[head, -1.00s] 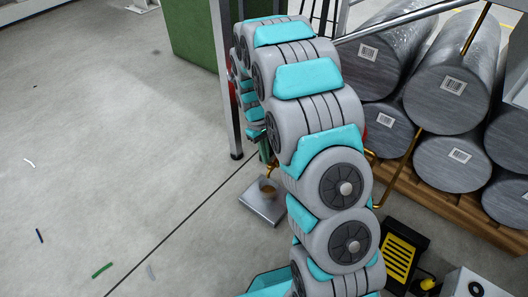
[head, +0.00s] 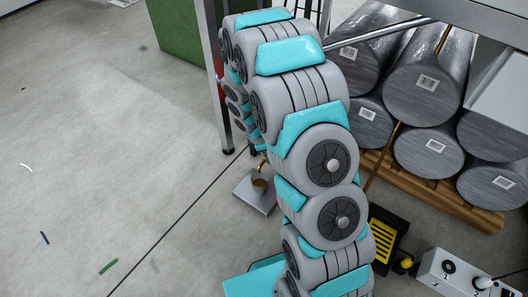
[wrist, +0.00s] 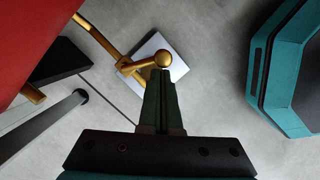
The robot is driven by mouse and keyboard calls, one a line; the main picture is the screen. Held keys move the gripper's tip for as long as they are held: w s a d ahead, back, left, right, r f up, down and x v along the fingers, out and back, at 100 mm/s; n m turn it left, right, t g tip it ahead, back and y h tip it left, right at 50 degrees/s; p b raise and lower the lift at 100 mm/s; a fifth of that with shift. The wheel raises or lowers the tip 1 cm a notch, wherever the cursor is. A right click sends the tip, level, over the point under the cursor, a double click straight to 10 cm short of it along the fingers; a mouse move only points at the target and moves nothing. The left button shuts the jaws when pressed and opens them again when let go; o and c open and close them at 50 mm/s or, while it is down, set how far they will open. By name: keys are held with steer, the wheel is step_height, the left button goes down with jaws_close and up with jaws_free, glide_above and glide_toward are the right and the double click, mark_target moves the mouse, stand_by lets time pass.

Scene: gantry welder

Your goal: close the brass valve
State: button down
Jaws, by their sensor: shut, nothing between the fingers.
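The brass valve (wrist: 130,66) shows in the wrist view as a gold pipe fitting with a short handle that ends in a round ball. My gripper (wrist: 160,74) is shut and empty. Its dark green fingertips are right at the ball end of the handle; I cannot tell whether they touch it. My arm hides most of the valve and my gripper there.
Large grey cylinders (head: 428,82) lie stacked on a wooden pallet (head: 460,206) at the right. A frame post (head: 214,90) stands left of my arm. A black and yellow pedal (head: 383,240) and a control box (head: 455,275) are at lower right. Floor at left is mostly clear.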

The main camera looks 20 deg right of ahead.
steer(key=shift+s+d+n+t+p, duration=0.15)
steer(key=shift+d+n+p, duration=0.2)
steer(key=shift+n+p, duration=0.3)
steer(key=shift+w+d+n+t+p, duration=0.1)
steer(key=shift+d+n+t+p, duration=0.15)
steer(key=shift+n+p, duration=0.4)
steer(key=shift+s+d+n+t+p, duration=0.1)
steer(key=shift+d+n+p, duration=0.3)
steer(key=shift+n, duration=0.4)
